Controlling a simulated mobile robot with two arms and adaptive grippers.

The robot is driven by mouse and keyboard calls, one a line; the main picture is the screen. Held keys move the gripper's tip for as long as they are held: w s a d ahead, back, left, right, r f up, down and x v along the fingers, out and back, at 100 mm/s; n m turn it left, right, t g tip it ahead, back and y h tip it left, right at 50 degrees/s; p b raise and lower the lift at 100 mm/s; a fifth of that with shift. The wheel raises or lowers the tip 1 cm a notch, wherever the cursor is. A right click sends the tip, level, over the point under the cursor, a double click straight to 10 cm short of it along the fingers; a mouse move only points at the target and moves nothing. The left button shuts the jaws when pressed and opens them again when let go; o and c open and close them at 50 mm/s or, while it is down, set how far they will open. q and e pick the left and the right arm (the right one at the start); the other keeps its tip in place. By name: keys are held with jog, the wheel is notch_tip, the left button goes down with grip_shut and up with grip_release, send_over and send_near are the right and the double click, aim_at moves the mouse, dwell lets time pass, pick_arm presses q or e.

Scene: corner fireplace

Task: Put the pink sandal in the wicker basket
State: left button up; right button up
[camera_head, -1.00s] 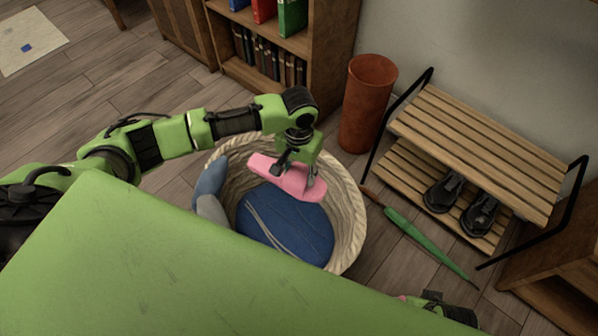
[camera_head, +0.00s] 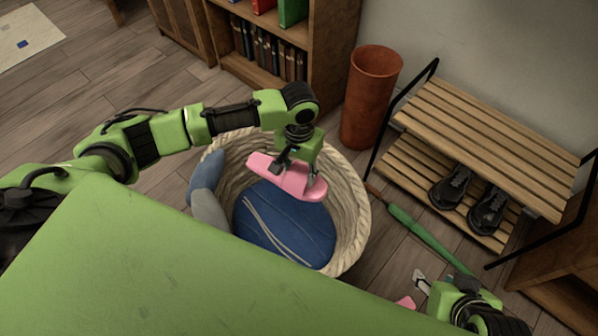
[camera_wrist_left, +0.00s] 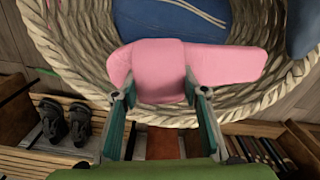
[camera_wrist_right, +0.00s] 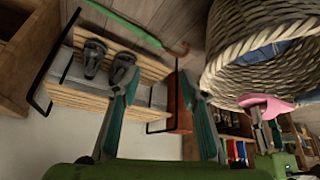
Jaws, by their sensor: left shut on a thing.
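The pink sandal (camera_head: 300,182) is in my left gripper (camera_head: 294,168), over the wicker basket (camera_head: 350,215). In the left wrist view, the fingers (camera_wrist_left: 160,105) are shut on the sandal (camera_wrist_left: 155,62), and the basket's woven rim (camera_wrist_left: 65,50) lies behind it. The basket holds a blue cushion-like item (camera_head: 280,225). My right gripper (camera_head: 432,284) is low at the right, outside the basket. In the right wrist view, its fingers (camera_wrist_right: 165,105) are spread apart and empty. The sandal (camera_wrist_right: 266,106) and basket (camera_wrist_right: 250,45) also show there.
A pink piece (camera_head: 405,302) shows beside my right gripper, partly hidden. A slatted rack (camera_head: 480,145) with dark shoes (camera_head: 450,187) stands right, with a green umbrella (camera_head: 420,235) on the floor before it. A rust-coloured bin (camera_head: 370,100) and a bookcase (camera_head: 330,50) stand behind.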

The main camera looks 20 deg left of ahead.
pick_arm(q)
jog(key=shift+f+b, duration=0.75)
jog(key=shift+b, duration=0.35)
notch_tip(320, 180, down, 4)
jog(key=shift+r+b, duration=0.1)
jog(key=shift+b, duration=0.2)
jog(key=shift+f, duration=0.7)
pick_arm(e)
jog(key=w+a+r+t+y, duration=0.2)
jog(key=w+a+r+t, duration=0.3)
jog(key=w+r+t, duration=0.3)
jog(key=shift+w+r+n, duration=0.3)
jog(key=shift+w+r, duration=1.65)
jog(key=shift+w, duration=0.35)
pick_arm(q)
jog(key=o, duration=1.2)
jog(key=shift+o, duration=0.2)
jog(key=shift+r, duration=0.1)
notch_tip(320, 180, up, 12)
jog(key=shift+f, duration=0.1)
jog(key=shift+s, duration=0.1)
pick_arm(e)
jog(key=shift+s+f, duration=0.1)
